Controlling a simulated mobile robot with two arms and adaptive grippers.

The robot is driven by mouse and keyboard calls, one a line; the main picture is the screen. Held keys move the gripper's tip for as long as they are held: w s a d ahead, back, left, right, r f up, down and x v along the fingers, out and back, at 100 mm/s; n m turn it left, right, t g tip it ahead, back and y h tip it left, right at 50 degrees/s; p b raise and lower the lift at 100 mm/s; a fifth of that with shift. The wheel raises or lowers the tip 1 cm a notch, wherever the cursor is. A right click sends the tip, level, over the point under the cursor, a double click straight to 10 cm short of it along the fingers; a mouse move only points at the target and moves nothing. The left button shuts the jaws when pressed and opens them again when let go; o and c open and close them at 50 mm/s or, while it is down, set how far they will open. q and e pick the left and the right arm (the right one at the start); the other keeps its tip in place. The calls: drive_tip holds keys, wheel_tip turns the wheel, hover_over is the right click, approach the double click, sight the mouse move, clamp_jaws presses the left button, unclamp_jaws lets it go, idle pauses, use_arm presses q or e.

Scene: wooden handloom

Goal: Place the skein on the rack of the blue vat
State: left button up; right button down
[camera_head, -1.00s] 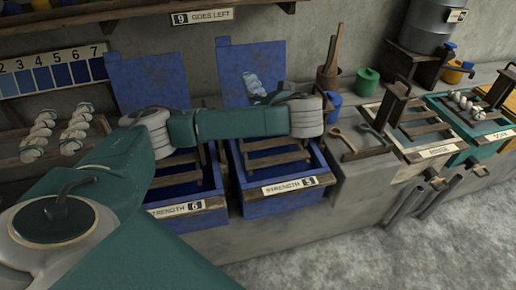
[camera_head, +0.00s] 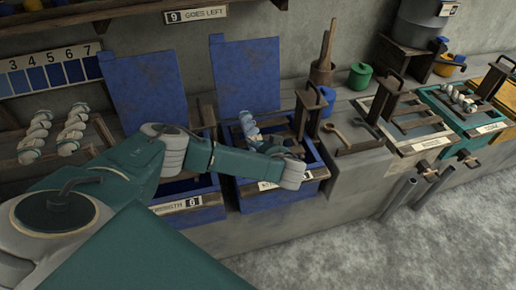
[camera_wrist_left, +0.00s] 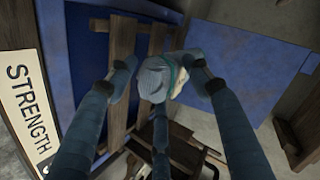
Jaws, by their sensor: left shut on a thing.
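My left gripper (camera_head: 258,140) is over the right-hand blue vat (camera_head: 285,200), shut on the skein (camera_head: 248,124). The skein is twisted, white and blue, and points up and back from the fingers. In the left wrist view, the gripper (camera_wrist_left: 158,78) has a finger on each side of the skein (camera_wrist_left: 155,82), above the wooden slats of the rack (camera_wrist_left: 122,75). I cannot tell whether the skein touches the rack. My wrist hides much of the vat in the head view. The right gripper is not in view.
A wooden upright with a handle (camera_head: 311,105) stands at the vat's right side. The raised blue lid (camera_head: 250,78) stands behind. Another blue vat (camera_head: 190,216) is to the left. A rinse vat (camera_head: 415,135) is right.

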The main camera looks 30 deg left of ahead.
use_arm(q)
drive_tip(key=shift+f, duration=0.25)
drive_tip(key=shift+f+b, duration=0.4)
drive_tip(key=shift+f, duration=0.25)
drive_tip(key=o, duration=1)
drive_tip(key=shift+r, duration=0.3)
drive_tip(key=v, duration=1.2)
drive_tip(key=shift+r, duration=0.45)
